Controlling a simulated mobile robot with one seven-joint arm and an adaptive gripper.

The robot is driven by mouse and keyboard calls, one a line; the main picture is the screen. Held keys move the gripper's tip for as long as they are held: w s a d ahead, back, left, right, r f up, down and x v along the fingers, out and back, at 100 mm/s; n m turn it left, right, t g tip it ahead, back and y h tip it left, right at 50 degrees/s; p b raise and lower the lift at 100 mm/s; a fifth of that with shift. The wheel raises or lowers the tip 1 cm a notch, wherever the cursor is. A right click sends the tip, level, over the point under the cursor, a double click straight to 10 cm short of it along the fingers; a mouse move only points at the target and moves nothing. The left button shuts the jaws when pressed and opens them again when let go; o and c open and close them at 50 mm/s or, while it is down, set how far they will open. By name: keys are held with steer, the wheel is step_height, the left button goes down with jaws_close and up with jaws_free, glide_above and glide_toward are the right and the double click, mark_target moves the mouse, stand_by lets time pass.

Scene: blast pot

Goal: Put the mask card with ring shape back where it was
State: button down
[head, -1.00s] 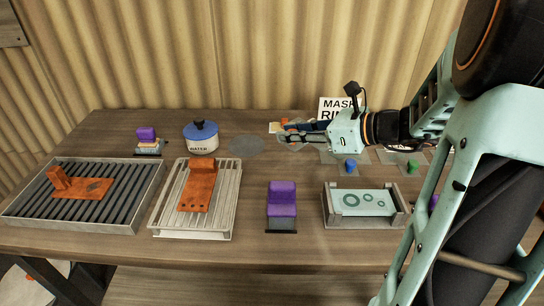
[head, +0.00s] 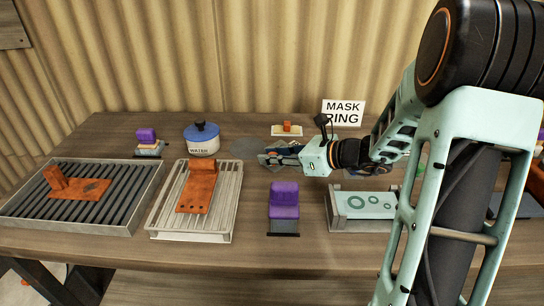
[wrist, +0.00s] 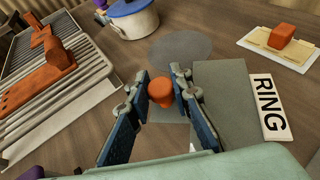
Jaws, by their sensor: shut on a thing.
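My gripper (head: 268,158) is at the back middle of the table, low, between the round grey disc and the tray with rings. In the wrist view my gripper (wrist: 160,95) is shut on an orange knob (wrist: 160,90). A flat grey piece shows below the knob between the fingers; its shape is mostly hidden, and I cannot see a ring on it. A sign reading MASK RING (head: 343,113) stands at the back. It also shows in the wrist view (wrist: 268,107), beside a bare grey pad (wrist: 222,95) to the right of my fingers.
A tray with a ring-patterned teal plate (head: 365,204) stands at front right. A purple block (head: 284,200) is left of it. A white tray (head: 287,131) with an orange block is behind.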

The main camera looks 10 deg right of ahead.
steer(key=shift+f, duration=0.2)
steer(key=c, duration=1.7)
jaws_free()
steer(key=shift+c, duration=0.2)
steer(key=shift+r, duration=0.15)
steer(key=shift+s+d+r, duration=0.1)
steer(key=shift+d+r, duration=0.05)
steer(key=shift+r, duration=0.05)
steer(key=p+v, duration=0.2)
steer(key=v, duration=0.9)
steer(key=shift+s+d, duration=0.2)
steer(key=shift+s, duration=0.1)
